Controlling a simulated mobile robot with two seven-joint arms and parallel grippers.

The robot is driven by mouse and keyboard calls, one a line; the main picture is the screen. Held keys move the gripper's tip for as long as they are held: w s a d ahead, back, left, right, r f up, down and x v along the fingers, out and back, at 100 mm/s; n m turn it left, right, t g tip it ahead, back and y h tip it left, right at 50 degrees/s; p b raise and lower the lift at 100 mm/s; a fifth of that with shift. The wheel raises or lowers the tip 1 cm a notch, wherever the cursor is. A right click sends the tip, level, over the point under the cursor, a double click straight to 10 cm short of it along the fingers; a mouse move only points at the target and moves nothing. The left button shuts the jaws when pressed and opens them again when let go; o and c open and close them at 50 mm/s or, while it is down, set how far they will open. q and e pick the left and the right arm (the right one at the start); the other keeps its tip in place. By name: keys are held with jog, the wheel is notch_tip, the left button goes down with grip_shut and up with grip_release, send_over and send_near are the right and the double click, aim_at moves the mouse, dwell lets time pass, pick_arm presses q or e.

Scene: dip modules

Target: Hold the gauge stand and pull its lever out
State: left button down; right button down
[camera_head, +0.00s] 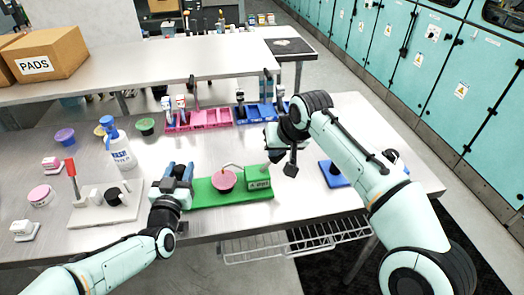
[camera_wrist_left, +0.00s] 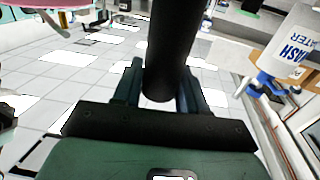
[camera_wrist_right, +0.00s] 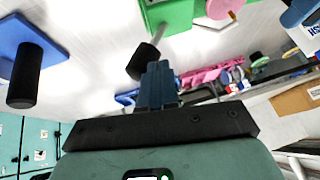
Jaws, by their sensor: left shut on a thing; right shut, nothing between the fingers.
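The gauge stand has a green base (camera_head: 235,194) with a pink disc (camera_head: 223,181) and a green labelled box (camera_head: 258,177) at its right end. My left gripper (camera_head: 175,178) is shut on a black post (camera_wrist_left: 170,50), which stands between its fingers at the base's left end. The lever's black knob (camera_head: 290,169) is beside the box; it also shows in the right wrist view (camera_wrist_right: 142,63). My right gripper (camera_wrist_right: 160,82) is shut and empty, its fingertips close to the knob. I cannot tell whether they touch it. My right arm partly hides this area.
A blue plate with a black post (camera_head: 335,178) stands to the right. A white stand with a red handle (camera_head: 71,178) and a wash bottle (camera_head: 120,150) are at the left. Pink (camera_head: 200,120) and blue (camera_head: 258,113) bins lie behind. The table's front edge is close.

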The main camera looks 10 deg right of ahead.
pick_arm(q)
jog(key=shift+d, duration=0.1)
pick_arm(e)
jog(key=a+v, duration=0.2)
jog(key=v, duration=0.9)
jog(key=shift+s+r, duration=0.2)
jog(key=shift+r, duration=0.25)
jog(key=shift+a, duration=0.1)
pick_arm(q)
jog(key=c, duration=0.6)
grip_release()
jog(key=shift+c, duration=0.2)
jog(key=shift+r+p, duration=1.75)
jog(key=shift+r, duration=2.05)
pick_arm(e)
notch_tip(320, 180, up, 4)
jog(key=shift+w, duration=0.15)
